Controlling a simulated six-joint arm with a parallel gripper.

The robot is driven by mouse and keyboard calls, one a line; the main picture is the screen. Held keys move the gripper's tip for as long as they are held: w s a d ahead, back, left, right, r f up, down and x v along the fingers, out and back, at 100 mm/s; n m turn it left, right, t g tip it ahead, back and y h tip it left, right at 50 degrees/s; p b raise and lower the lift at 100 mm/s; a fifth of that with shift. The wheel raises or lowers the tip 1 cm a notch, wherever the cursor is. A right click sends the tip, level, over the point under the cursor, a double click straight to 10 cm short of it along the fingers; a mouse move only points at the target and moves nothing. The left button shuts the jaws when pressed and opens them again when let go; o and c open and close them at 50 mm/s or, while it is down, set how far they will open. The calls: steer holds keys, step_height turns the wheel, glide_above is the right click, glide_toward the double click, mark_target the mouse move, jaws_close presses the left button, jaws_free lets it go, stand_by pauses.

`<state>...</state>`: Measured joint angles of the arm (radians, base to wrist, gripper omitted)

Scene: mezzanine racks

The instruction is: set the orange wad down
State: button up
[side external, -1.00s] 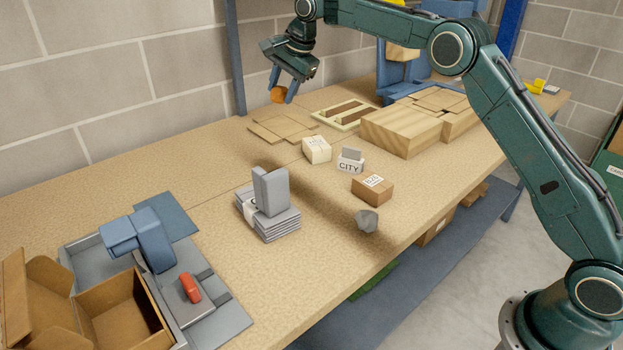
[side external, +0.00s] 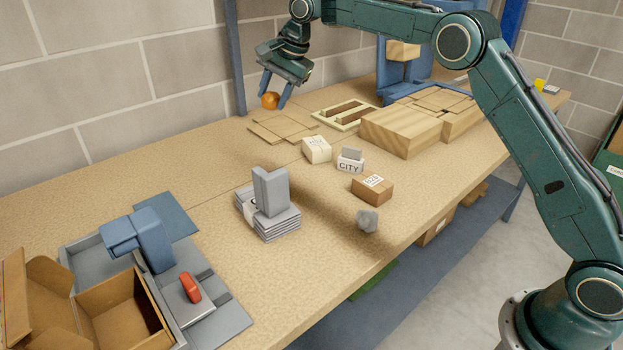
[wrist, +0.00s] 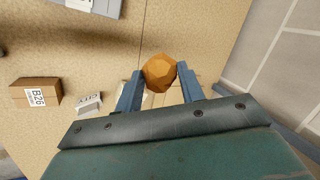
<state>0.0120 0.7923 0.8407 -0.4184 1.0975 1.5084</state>
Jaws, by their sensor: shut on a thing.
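The orange wad (side external: 270,101) is a small faceted ball held between the blue fingers of my gripper (side external: 275,98). In the wrist view the wad (wrist: 159,72) sits at the tips of the two fingers of my gripper (wrist: 160,85), which is shut on it. It is in the air above the back of the bench (side external: 215,240), near the wall. Flat cardboard pieces (side external: 283,128) lie on the bench below and a little right of it in the side view.
A grey stack with an L-shaped block (side external: 270,205), a cream box (side external: 317,149), a CITY card holder (side external: 350,161), a brown labelled box (side external: 372,188) and a grey wad (side external: 367,219) stand mid-bench. An open carton (side external: 120,310) is front left. Wooden blocks (side external: 402,132) are right.

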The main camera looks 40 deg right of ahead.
steer(key=s+a+n+g+y, duration=0.2)
steer(key=s+a+n+g, duration=0.4)
steer(key=s+a+n, duration=1.45)
steer(key=s+f+m, duration=0.1)
steer(key=f, duration=0.4)
steer(key=s+f+m, duration=0.1)
steer(key=s+f, duration=0.1)
steer(key=f, duration=0.3)
steer(key=s+a+f+m, duration=0.1)
steer(key=f, duration=0.4)
steer(key=shift+s+a+f+m, duration=0.1)
steer(key=shift+s+f+m, duration=0.1)
steer(key=shift+s+m, duration=0.05)
steer(key=shift+f, duration=2.1)
steer(key=shift+f, duration=0.15)
steer(key=o, duration=0.9)
steer(key=shift+o, duration=0.2)
